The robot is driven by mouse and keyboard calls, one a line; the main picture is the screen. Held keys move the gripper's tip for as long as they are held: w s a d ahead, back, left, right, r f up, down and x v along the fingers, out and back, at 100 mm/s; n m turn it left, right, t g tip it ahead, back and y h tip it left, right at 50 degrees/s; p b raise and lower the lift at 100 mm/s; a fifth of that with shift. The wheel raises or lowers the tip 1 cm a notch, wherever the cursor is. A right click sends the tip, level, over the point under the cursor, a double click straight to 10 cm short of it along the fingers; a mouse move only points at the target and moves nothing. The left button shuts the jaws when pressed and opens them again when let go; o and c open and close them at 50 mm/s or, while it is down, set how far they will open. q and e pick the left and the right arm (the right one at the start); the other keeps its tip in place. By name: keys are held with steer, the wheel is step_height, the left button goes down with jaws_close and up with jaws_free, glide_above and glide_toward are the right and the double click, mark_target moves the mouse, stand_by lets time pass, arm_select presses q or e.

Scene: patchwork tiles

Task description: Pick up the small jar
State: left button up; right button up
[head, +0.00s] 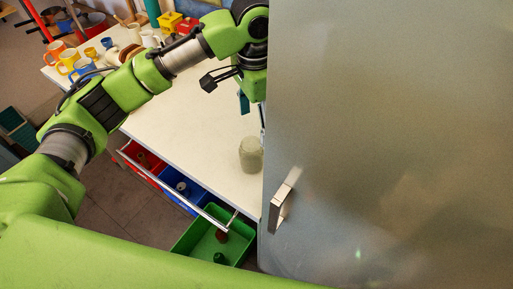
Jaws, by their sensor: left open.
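The small jar (251,154) is a squat, grey-green jar. It stands upright on the white tabletop (190,130), close to the edge of a large grey door. My left arm reaches over the table from the left. My left gripper (244,98) hangs above the table, behind the jar in the picture and apart from it. It is open, with nothing seen in it. The door edge hides part of the gripper. My right gripper is not in view.
The grey door (400,120) with a metal handle (281,205) covers the right half. Mugs (68,60) and coloured blocks (172,22) stand at the back.

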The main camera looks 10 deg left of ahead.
mark_target(251, 144)
arm_select(q)
steer(key=f, duration=0.4)
steer(key=s+f+p, duration=0.1)
steer(key=shift+a+f, duration=0.2)
steer(key=shift+f, duration=0.2)
steer(key=shift+w+f, duration=0.2)
steer(key=shift+f, duration=0.15)
steer(key=shift+a+f+p, duration=0.25)
steer(key=shift+f+p, duration=0.75)
steer(key=shift+f, duration=0.2)
step_height(251, 144, down, 2)
steer(key=shift+f+p, duration=0.2)
steer(key=shift+p, duration=0.1)
steer(key=shift+f, duration=0.35)
steer(key=c, duration=1.3)
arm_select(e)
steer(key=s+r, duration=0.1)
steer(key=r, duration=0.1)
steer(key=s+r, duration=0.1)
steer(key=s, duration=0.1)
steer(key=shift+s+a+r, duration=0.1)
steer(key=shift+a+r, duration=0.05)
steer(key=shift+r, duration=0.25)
